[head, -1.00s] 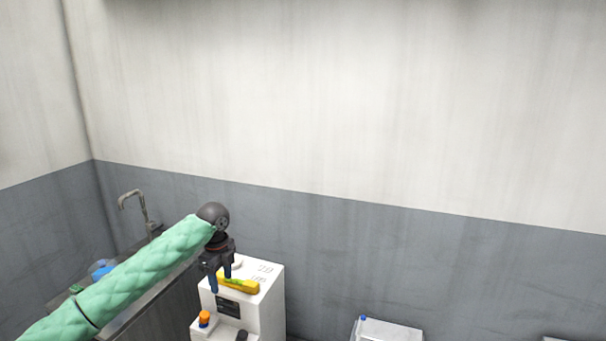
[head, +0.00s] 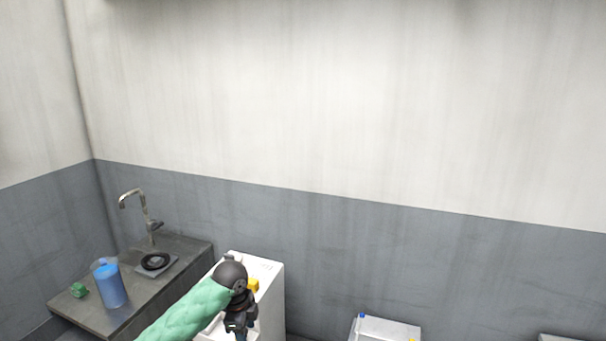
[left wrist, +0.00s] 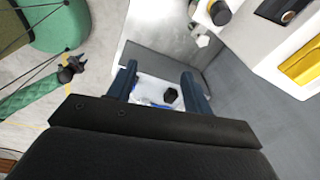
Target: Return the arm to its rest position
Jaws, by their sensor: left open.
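My left arm, in a green quilted sleeve, comes in from the bottom left in the head view. Its left gripper (head: 240,327) hangs low in front of the white machine (head: 272,290), partly cut by the picture's lower edge. In the left wrist view the two blue fingers (left wrist: 160,84) stand apart with nothing between them. A yellow object (head: 253,285) on the machine's top is mostly hidden behind my wrist; it also shows in the left wrist view (left wrist: 302,64). My right gripper (left wrist: 70,68) appears small at the left of the wrist view, its jaws unclear.
A dark counter (head: 190,247) at the left holds a faucet (head: 148,215), a blue container (head: 112,288), a green lump (head: 78,290) and a black round item (head: 155,262). A white box (head: 388,329) stands lower right. The space between machine and box looks clear.

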